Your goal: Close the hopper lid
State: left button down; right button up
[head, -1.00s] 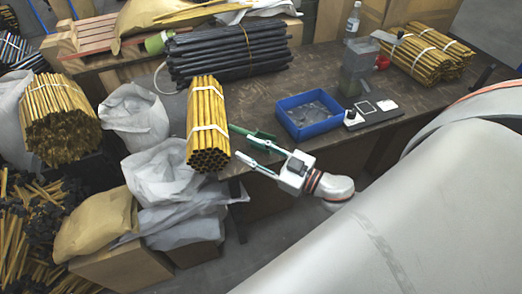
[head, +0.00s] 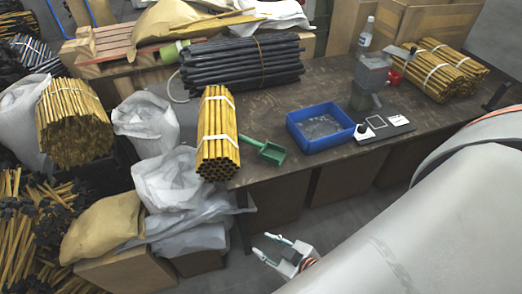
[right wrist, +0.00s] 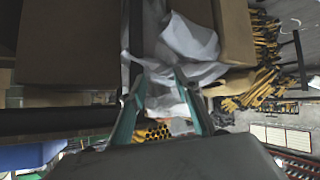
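The hopper (head: 372,76) is a grey, boxy container on a darker stand at the back right of the table in the head view. A thin grey plate (head: 392,50), seemingly its lid, sticks out at its top and looks open; its exact angle is too small to tell. A red part (head: 394,77) shows at its right side. My right gripper (head: 263,244) is open and empty, in front of and below the table's front edge, far from the hopper. Its spread fingers also show in the right wrist view (right wrist: 160,78). My left gripper is out of view.
On the table are a blue bin (head: 320,139), a green scoop (head: 266,151), a yellow rod bundle (head: 217,140), dark rods (head: 240,65), a panel with cards (head: 384,127) and a bottle (head: 366,35). White sacks (head: 165,185) stand at the left.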

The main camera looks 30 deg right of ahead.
aim_at(409, 57)
jog(key=z, duration=1.65)
